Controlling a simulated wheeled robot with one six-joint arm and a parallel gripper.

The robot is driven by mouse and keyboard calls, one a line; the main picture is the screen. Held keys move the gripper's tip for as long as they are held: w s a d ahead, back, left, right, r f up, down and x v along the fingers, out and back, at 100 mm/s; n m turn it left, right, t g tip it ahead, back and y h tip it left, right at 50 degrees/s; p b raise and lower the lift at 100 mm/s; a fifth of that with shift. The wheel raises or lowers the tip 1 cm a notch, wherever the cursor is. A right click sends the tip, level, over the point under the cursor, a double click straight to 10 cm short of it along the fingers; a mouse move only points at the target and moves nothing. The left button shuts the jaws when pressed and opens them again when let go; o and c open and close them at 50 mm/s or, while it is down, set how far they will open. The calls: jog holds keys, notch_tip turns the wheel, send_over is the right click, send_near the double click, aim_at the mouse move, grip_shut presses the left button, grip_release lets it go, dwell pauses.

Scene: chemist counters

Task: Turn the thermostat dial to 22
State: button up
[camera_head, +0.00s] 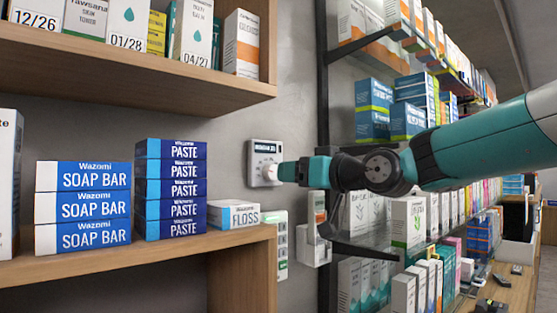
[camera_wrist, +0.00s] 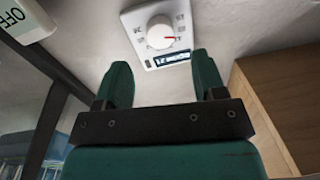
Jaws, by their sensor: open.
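A white thermostat (camera_head: 252,165) is on the grey wall, with a display at its top and a pale round dial (camera_head: 268,172) below. The thermostat (camera_wrist: 132,22) also shows in the wrist view, with the display at the bottom of the picture. Its dial (camera_wrist: 158,34) has a red mark pointing right; the numbers around it are too small to read surely. My gripper (camera_wrist: 162,70) is open and empty, its two green fingers spread wider than the dial. In the head view my gripper (camera_head: 282,172) is just right of the dial, partly overlapping the thermostat's edge.
A wooden shelf (camera_head: 237,240) with soap, paste and a floss box (camera_head: 234,215) lies left of and below the thermostat. An upper wooden shelf (camera_head: 150,70) holds boxes. A dark rack post (camera_head: 323,100) stands to the right. A white switch box (camera_wrist: 25,20) shows in the wrist view.

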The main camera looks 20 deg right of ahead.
aim_at(275, 173)
jog(key=p+x, duration=0.2)
jog(key=x, duration=0.2)
jog(key=shift+w+a+r, duration=0.15)
jog(key=shift+w+a, duration=0.35)
jog(key=shift+w, duration=0.3)
jog(key=c, duration=0.9)
jog(key=shift+c, duration=0.2)
